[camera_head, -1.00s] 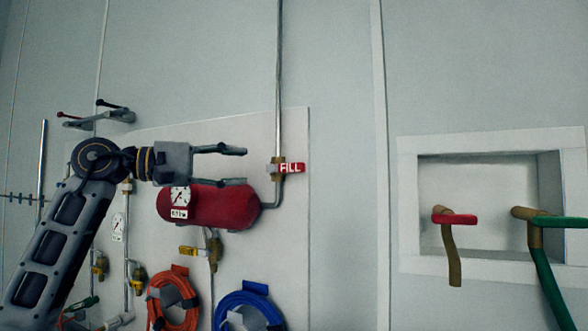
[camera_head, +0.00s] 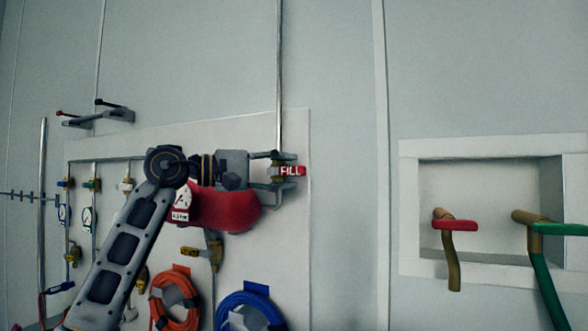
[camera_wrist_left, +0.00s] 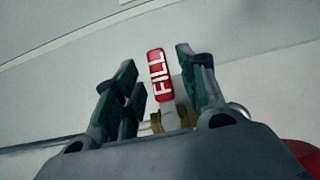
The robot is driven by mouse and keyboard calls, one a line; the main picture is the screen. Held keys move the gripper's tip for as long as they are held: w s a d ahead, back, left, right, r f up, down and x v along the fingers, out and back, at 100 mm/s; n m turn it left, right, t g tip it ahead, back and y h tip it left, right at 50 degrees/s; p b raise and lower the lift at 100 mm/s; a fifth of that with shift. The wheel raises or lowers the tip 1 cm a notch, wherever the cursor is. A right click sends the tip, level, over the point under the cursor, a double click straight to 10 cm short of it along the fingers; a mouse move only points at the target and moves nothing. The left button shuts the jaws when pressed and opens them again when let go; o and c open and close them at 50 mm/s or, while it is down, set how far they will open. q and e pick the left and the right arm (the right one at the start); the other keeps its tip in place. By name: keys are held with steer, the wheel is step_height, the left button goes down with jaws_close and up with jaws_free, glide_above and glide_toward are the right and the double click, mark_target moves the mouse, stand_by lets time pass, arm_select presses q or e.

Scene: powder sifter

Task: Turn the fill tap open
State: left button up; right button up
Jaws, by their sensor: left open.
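The fill tap has a red lever marked FILL (camera_head: 291,171) on a brass valve in the vertical pipe, above and right of the red tank (camera_head: 228,209). The lever points right in the head view. My left gripper (camera_head: 287,170) is open, its fingers reaching to the valve and lever from the left. In the left wrist view the red FILL lever (camera_wrist_left: 159,74) stands between the open fingers (camera_wrist_left: 158,85), with the brass valve (camera_wrist_left: 170,121) below it. I see a gap on the right side of the lever; contact on the left is unclear. My right gripper is not in view.
The red tank with its gauge (camera_head: 183,196) sits just below my gripper. A yellow-handled tap (camera_head: 190,251), an orange hose coil (camera_head: 174,299) and a blue hose coil (camera_head: 247,307) are lower down.

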arm_select(q)
steer(key=shift+x, duration=1.45)
jaws_close()
